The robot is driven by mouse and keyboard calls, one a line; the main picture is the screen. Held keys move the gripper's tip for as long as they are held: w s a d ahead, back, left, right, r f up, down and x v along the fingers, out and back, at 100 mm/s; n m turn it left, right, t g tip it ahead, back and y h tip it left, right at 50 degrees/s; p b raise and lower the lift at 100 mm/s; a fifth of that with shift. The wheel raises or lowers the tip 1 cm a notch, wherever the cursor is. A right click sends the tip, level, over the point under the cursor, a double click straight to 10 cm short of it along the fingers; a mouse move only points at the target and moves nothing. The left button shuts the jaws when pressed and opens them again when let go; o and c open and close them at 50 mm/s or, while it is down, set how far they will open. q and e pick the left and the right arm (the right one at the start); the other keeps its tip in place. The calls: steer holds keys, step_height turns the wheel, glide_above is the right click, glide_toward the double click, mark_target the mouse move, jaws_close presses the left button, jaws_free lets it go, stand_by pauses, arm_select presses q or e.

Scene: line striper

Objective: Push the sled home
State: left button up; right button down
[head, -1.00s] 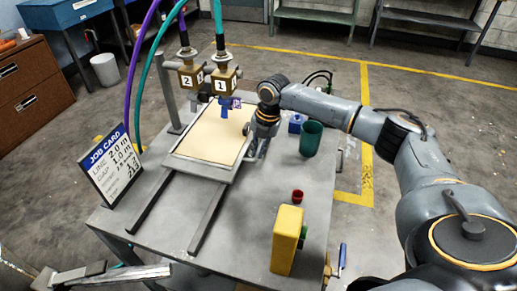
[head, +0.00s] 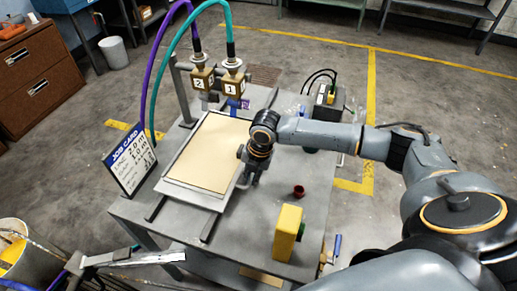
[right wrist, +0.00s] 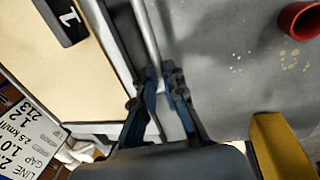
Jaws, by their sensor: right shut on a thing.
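The sled (head: 175,193) is a grey-framed tray with a cream sheet (head: 212,150) on it. It sits on two dark rails (head: 212,226) on the grey table, with short rail ends showing at its near side. My right gripper (head: 249,172) is at the sled's right edge. In the right wrist view its fingers (right wrist: 160,105) are closed around the silver bar (right wrist: 146,35) along that edge. My left gripper is not in view.
Two brass blocks marked 2 (head: 203,80) and 1 (head: 232,76) hang beyond the sled's far end. A job card (head: 130,160) stands left of the sled. A red cup (head: 298,191) and yellow box (head: 287,232) stand to the right.

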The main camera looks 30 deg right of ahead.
steer(key=s+a+p, duration=0.1)
steer(key=s+a, duration=0.1)
steer(key=s+a+p, duration=0.2)
steer(key=s+a, duration=0.1)
steer(key=shift+a+r, duration=0.15)
steer(key=shift+a, duration=0.15)
steer(key=shift+s+a+f+p, duration=0.2)
steer(key=shift+s+a+p, duration=0.05)
steer(key=shift+a+p, duration=0.15)
steer(key=c, duration=1.4)
jaws_free()
steer(key=shift+s, duration=0.1)
steer(key=shift+r, duration=0.1)
steer(key=shift+r, duration=0.25)
step_height(320, 180, up, 11)
steer(key=s+d, duration=0.1)
steer(key=shift+s+d, duration=0.15)
steer(key=shift+s, duration=0.15)
